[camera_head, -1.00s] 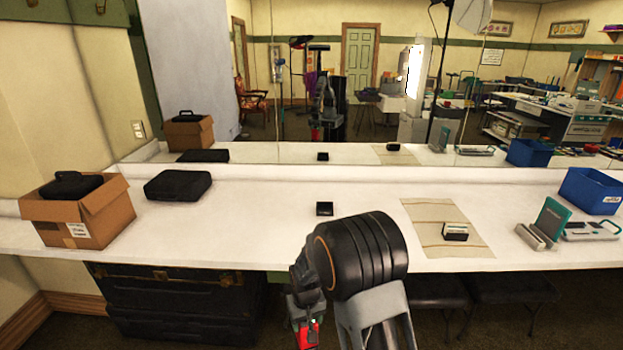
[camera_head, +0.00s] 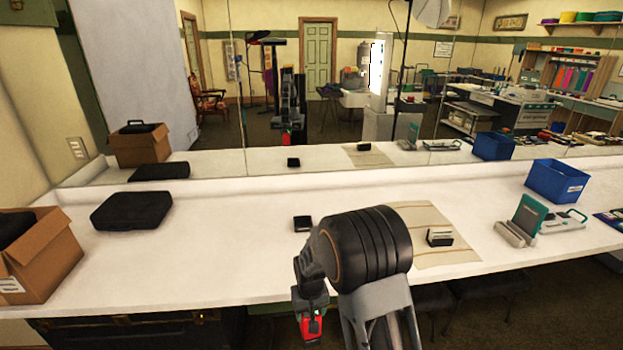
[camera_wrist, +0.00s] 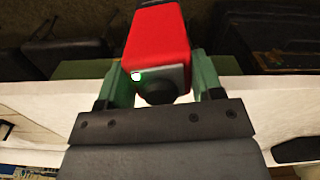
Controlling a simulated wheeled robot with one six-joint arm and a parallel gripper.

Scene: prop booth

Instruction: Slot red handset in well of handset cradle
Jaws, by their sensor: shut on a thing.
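The red handset (camera_wrist: 158,38) is held between the green fingers of my gripper (camera_wrist: 162,78) in the wrist view. It has a grey end with a dark round knob and a small bright spot. In the head view, the handset (camera_head: 312,329) hangs below my gripper (camera_head: 312,308), in front of the counter's front edge. A small black block (camera_head: 302,223) sits on the white counter beyond my arm and looks like the handset cradle. Its well is too small to make out. A black thing, perhaps the same block, shows at the lower right of the wrist view (camera_wrist: 298,150).
A cardboard box (camera_head: 45,262) and a flat black case (camera_head: 132,210) are at left on the counter (camera_head: 215,250). A striped mat (camera_head: 410,218) with a small black holder (camera_head: 439,238), a teal-and-grey device (camera_head: 525,220) and a blue bin (camera_head: 557,181) are at right. A mirror stands behind.

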